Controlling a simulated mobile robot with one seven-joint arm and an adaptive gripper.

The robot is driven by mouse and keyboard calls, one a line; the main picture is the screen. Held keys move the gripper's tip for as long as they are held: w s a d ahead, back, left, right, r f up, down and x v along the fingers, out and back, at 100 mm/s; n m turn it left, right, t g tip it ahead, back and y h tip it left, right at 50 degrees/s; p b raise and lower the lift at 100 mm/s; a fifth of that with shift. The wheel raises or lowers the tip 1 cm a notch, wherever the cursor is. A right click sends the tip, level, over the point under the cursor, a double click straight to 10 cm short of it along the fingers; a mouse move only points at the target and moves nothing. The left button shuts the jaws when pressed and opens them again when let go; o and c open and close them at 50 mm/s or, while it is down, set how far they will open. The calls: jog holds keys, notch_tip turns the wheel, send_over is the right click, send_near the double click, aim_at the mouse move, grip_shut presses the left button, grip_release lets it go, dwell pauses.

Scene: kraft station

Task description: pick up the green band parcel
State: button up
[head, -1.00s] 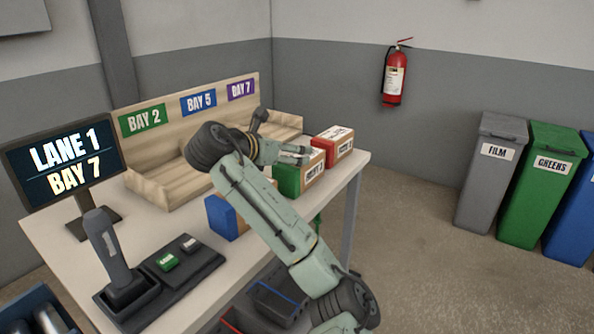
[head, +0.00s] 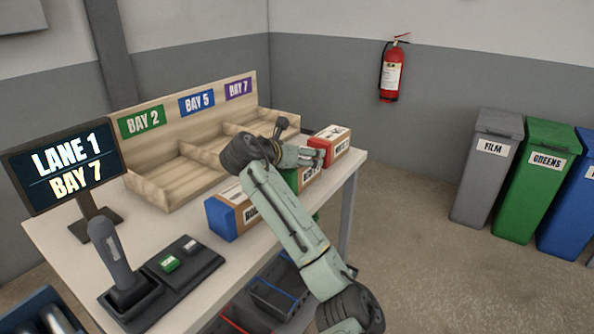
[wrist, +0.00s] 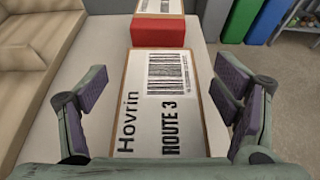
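The green band parcel (head: 309,176) stands on the table between the blue band and red band parcels. In the head view my arm and gripper (head: 302,156) hide much of it, including most of its green band. In the wrist view its white-labelled top (wrist: 160,105) reads "Hovrín ROUTE 3". My gripper (wrist: 161,85) is open above it, with one finger on each side of the parcel in that view. The fingers look apart from it; their exact height over it is hard to tell.
The red band parcel (head: 330,146) is just beyond, and the blue band parcel (head: 222,217) is nearer. A wooden bay rack (head: 160,192) lines the table's back. A monitor (head: 65,165) and a scanner in its stand (head: 112,255) are at left.

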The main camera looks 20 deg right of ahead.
jog(key=shift+r, duration=0.1)
jog(key=c, duration=1.4)
jog(key=shift+c, duration=0.2)
